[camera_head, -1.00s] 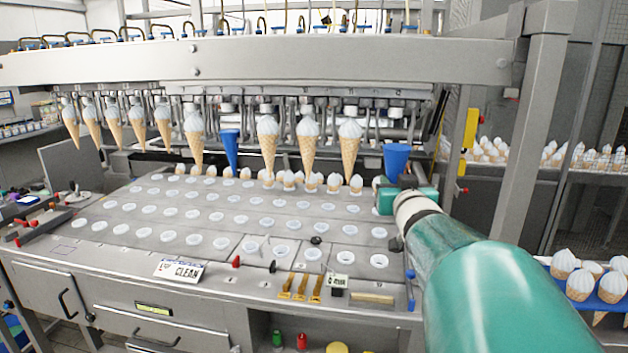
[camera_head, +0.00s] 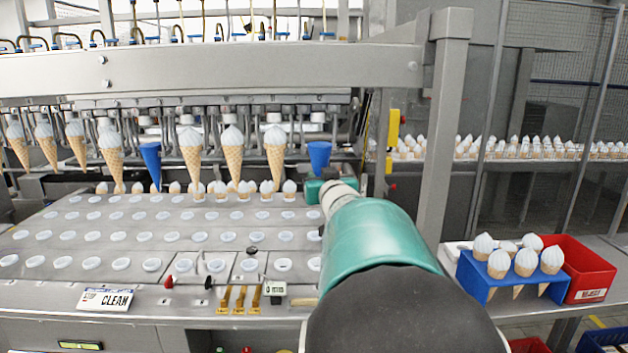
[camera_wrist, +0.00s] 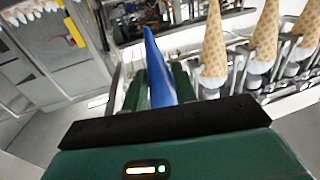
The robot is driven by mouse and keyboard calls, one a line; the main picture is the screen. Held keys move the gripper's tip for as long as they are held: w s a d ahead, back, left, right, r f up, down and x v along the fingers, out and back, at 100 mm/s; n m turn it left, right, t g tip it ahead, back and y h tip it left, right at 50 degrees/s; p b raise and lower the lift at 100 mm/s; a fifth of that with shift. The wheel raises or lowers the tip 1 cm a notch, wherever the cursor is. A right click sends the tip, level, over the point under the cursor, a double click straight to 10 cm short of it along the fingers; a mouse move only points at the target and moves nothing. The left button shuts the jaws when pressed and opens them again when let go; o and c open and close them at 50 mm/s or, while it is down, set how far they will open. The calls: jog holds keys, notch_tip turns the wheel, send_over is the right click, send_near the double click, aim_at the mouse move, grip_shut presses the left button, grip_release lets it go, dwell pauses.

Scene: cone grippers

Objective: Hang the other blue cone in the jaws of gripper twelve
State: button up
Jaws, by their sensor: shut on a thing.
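A blue cone (camera_head: 319,155) is upright, wide end up, at the right end of the row of hanging cones. My gripper (camera_head: 318,182) is shut on it; the wrist view shows the blue cone (camera_wrist: 160,75) between my green fingers (camera_wrist: 157,90). The machine's jaws (camera_head: 318,112) are above the cone's wide end; I cannot tell whether they touch it. Another blue cone (camera_head: 151,165) hangs farther left in the row, between waffle cones. No jaw numbers are readable, so I cannot tell which is gripper twelve.
Waffle cones (camera_head: 233,150) hang left of my gripper. A holed metal deck (camera_head: 120,228) lies below. A grey frame post (camera_head: 440,130) stands right of my arm. A blue cone stand (camera_head: 500,285) and a red bin (camera_head: 580,265) sit on the right bench.

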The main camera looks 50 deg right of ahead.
jog(key=shift+w+d, duration=0.15)
dwell(0.5)
jog(key=shift+s+d+x, duration=0.1)
jog(key=shift+d+x, duration=0.05)
jog(key=shift+x, duration=0.6)
jog(key=shift+s+d+x, duration=0.1)
jog(key=shift+d+x, duration=0.05)
jog(key=shift+x, duration=0.6)
jog(key=shift+w+d, duration=0.1)
jog(key=shift+d+x, duration=0.25)
jog(key=shift+x, duration=1.55)
jog(key=shift+f, duration=0.6)
dwell(0.8)
jog(key=o, duration=1.2)
jog(key=shift+o, duration=0.2)
